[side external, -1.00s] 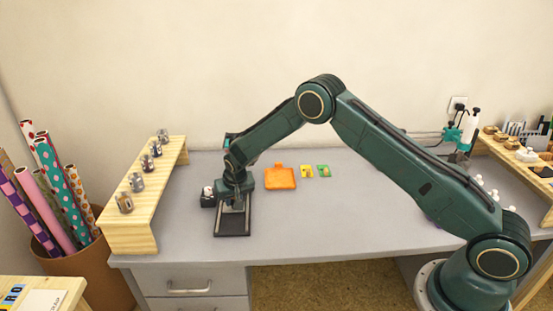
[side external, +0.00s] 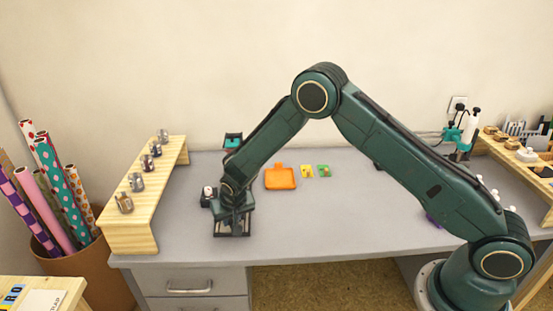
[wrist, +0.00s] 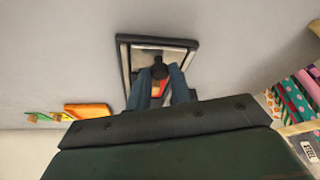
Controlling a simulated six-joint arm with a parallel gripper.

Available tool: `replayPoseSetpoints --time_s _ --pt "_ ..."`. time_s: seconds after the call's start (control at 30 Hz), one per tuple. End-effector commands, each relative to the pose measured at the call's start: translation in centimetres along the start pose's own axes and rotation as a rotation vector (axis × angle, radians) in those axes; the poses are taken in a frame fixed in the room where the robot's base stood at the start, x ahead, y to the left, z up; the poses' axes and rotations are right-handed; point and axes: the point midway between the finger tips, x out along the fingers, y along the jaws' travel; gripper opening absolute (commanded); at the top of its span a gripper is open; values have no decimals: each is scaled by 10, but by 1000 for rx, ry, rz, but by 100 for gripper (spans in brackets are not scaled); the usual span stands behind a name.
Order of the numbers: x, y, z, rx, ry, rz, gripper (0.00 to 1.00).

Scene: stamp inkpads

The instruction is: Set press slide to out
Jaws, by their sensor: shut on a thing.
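The press base is a dark rectangular frame (side external: 232,236) lying on the desk near its front edge, at the left. In the wrist view the frame (wrist: 124,38) has pale inner strips and a black knob (wrist: 159,70) standing up inside it. My gripper (side external: 233,212) is down over the front part of the frame, and in the wrist view its two blue-grey fingers (wrist: 160,74) are shut on the knob. A red-orange patch (wrist: 158,89) shows between the fingers. My gripper hides much of the slide in both views.
A small dark stand with a white top (side external: 208,196) sits close left of the frame. An orange tray (side external: 280,178) and small yellow (side external: 307,171) and green (side external: 323,171) pads lie to the right. A wooden riser (side external: 140,215) with metal cylinders stands left.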

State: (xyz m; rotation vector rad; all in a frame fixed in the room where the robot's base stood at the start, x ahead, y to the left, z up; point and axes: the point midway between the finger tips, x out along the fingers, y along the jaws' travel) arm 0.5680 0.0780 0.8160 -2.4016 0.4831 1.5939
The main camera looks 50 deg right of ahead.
Motion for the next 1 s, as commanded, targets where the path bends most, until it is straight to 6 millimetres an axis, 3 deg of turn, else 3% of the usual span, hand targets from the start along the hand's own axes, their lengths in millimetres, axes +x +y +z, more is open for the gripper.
replayPoseSetpoints --time_s 0.1,0.13,0.2,0.23,0.67,1.0 --pt "-2 -3 5 -8 -12 -3 0" --pt "-2 -3 5 -9 -13 -3 27" --pt "-2 -3 5 -8 -12 -3 41" --pt "-2 -3 4 -8 -11 -3 43" --pt "-4 -2 2 -5 -7 -2 43" --pt "-33 -2 2 -6 -7 -3 43"
